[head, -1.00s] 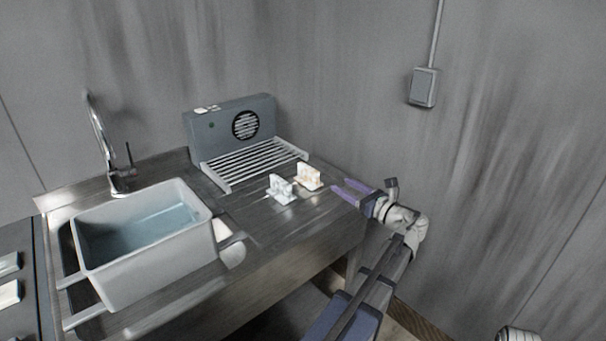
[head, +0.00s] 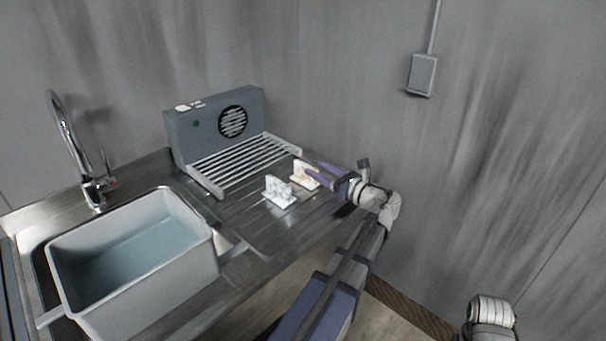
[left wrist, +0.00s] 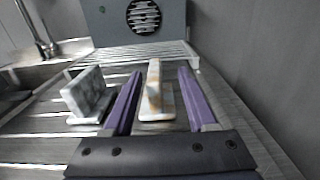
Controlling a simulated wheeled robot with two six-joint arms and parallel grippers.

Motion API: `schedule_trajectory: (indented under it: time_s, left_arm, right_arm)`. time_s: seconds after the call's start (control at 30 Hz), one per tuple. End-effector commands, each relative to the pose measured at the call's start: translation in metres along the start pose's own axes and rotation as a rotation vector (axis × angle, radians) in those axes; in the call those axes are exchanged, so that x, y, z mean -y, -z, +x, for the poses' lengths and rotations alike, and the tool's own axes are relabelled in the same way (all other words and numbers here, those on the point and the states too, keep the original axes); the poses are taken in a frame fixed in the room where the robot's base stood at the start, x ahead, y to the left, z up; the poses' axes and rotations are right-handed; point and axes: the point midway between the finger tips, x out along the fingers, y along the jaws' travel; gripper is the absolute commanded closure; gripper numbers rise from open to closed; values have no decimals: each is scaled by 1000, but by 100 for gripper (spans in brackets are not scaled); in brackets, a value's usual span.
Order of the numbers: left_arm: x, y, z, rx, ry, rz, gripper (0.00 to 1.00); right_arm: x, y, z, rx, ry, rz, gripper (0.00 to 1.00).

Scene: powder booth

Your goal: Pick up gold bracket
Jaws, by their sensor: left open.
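The gold bracket (head: 303,174) is pale cream with gold-tan tints and stands on the metal counter near its right end. In the left wrist view the gold bracket (left wrist: 155,98) stands between two purple fingers. My left gripper (head: 314,172) reaches in from the right side of the counter. It is open, with its fingers (left wrist: 156,92) on either side of the bracket and gaps showing on both sides. A white-grey bracket (head: 279,191) stands to the left; in the wrist view this second bracket (left wrist: 88,95) is just outside the left finger.
A grey fan unit (head: 218,124) with a slatted rack (head: 243,161) stands behind the brackets. A basin (head: 208,262) of water sits in the sink at left, below a chrome faucet (head: 78,150). A wall rises close behind the counter's right end.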

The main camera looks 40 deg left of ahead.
Motion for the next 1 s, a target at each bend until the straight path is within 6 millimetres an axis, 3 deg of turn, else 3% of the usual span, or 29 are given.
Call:
schedule_trajectory:
  time_s: [0.3, 0.57, 0.83, 1.0]
  left_arm:
    - [-1, 1, 25, 0, -1, 0, 43]
    - [-3, 2, 34, 0, -2, 0, 43]
    - [-8, 6, 70, 0, -3, 0, 43]
    - [-8, 6, 79, 0, 1, 0, 43]
  right_arm:
    - [0, 0, 1, 0, 0, 0, 50]
    - [0, 0, 2, 0, 0, 0, 50]
    - [1, 0, 6, 0, 0, 0, 50]
    - [0, 0, 6, 0, 0, 0, 50]
